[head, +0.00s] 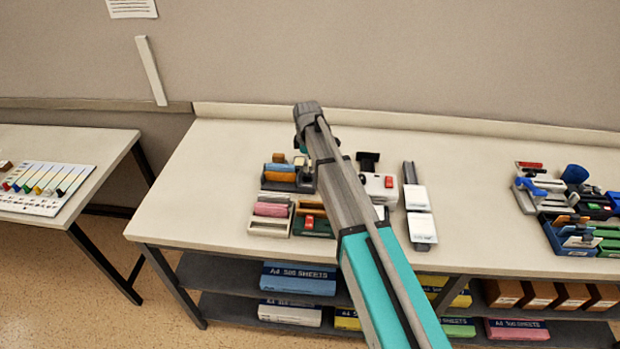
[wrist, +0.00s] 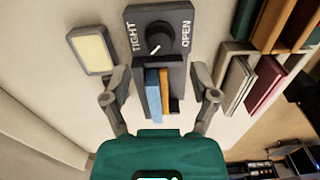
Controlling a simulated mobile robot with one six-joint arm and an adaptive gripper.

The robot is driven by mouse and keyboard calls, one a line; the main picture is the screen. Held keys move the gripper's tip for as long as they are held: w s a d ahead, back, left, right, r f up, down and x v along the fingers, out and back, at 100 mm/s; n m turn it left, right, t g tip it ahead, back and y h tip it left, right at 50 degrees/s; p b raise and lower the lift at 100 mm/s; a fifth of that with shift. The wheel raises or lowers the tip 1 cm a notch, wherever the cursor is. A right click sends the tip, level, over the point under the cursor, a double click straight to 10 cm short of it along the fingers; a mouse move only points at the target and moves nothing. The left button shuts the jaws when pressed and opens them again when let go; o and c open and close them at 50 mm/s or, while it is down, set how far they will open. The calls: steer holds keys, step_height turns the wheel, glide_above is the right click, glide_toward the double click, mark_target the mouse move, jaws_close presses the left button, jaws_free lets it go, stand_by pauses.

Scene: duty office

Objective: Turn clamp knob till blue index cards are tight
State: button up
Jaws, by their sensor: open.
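In the wrist view a dark clamp unit shows ahead of my gripper. Its round black knob (wrist: 160,38) sits on a grey plate (wrist: 160,12) marked TIGHT on the left and OPEN on the right. The knob's white mark points down and a little left. Below it, the clamp's slot holds blue index cards (wrist: 153,95) beside an orange block or cards (wrist: 165,92). A dark gap shows to their right. My gripper (wrist: 160,85) is open, its fingers on either side of the slot, apart from the knob. In the head view my arm partly covers this area.
A pale pad in a grey frame (wrist: 92,50) lies left of the knob. In the head view, more desk items (head: 570,210) stand far right; the bench middle (head: 475,185) is clear.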

mark_target(308, 174)
steer(key=shift+f+b, duration=2.25)
steer(key=shift+f, duration=0.3)
jaws_close()
